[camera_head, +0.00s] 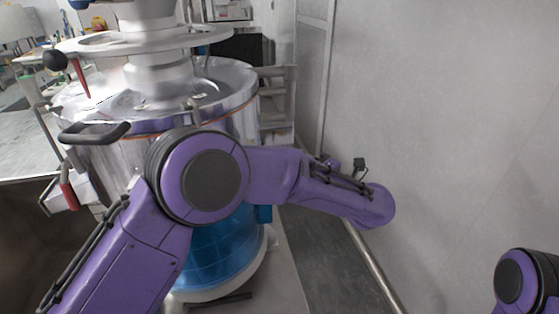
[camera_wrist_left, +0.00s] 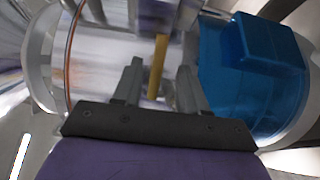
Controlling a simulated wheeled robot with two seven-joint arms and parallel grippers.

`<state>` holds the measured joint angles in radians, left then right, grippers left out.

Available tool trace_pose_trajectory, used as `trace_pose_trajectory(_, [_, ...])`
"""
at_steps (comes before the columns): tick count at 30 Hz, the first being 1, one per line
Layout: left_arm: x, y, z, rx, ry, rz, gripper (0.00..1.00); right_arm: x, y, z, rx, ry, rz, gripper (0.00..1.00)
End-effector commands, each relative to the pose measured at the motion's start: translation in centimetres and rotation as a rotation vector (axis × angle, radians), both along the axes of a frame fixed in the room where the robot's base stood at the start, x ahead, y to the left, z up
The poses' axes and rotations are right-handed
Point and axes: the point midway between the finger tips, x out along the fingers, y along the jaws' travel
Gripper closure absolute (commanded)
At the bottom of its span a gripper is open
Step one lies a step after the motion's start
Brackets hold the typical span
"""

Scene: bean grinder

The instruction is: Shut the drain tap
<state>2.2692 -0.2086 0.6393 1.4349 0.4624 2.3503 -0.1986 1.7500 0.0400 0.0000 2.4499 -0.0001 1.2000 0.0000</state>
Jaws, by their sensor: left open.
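The grinder's shiny metal drum (camera_head: 222,90) stands on the left in the head view, with a blue lower section (camera_head: 225,250). In the left wrist view, a narrow yellow-brown bar (camera_wrist_left: 157,66), which looks like the drain tap's handle, lies between the fingers of my left gripper (camera_wrist_left: 160,75). The gripper is open, one finger on each side of the bar; I cannot tell whether either touches it. A metal fitting (camera_wrist_left: 157,14) shows above the bar. My left arm crosses the drum in the head view and hides the tap and the left gripper there. My right gripper is out of view.
A blue box (camera_wrist_left: 262,41) juts from the blue section, close to the right of my left gripper. A black handle (camera_head: 95,133) and a red-handled latch (camera_head: 68,196) stick out from the drum's left side. A grey wall (camera_head: 440,110) stands to the right, with open floor before it.

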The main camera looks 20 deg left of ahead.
Motion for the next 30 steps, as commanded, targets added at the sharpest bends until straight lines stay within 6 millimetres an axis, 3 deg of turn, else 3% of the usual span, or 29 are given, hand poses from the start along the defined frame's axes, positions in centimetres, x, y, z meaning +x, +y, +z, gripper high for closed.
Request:
trace_pose_trajectory(6, [-1.5, -2.7, -0.1, 0.000, -0.001, -0.001, 0.58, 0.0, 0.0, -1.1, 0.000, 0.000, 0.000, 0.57])
trace_pose_trajectory(14, [-1.6, -2.8, 0.0, -0.001, 0.000, 0.001, 0.58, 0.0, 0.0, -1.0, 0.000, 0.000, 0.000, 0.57])
trace_pose_trajectory(16, [-1.6, -2.8, 0.5, -0.002, -0.003, 0.001, 0.77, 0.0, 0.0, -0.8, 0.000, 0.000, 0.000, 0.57])
trace_pose_trajectory(18, [-1.2, -2.3, 2.9, -0.020, -0.031, 0.017, 1.00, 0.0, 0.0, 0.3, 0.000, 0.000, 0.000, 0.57])
trace_pose_trajectory(20, [-0.8, -1.2, 5.7, -0.116, -0.042, 0.094, 1.00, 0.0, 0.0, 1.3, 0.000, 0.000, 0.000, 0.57])
trace_pose_trajectory(22, [-0.6, -0.3, 7.8, -0.225, 0.108, 0.175, 1.00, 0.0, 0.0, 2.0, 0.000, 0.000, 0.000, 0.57])
trace_pose_trajectory(25, [-0.5, -0.2, 9.8, -0.372, 0.479, 0.167, 1.00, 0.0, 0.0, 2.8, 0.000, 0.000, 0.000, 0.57])
trace_pose_trajectory(30, [-0.5, -2.6, 12.0, -0.508, 1.086, -0.196, 1.00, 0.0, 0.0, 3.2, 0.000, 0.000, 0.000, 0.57])
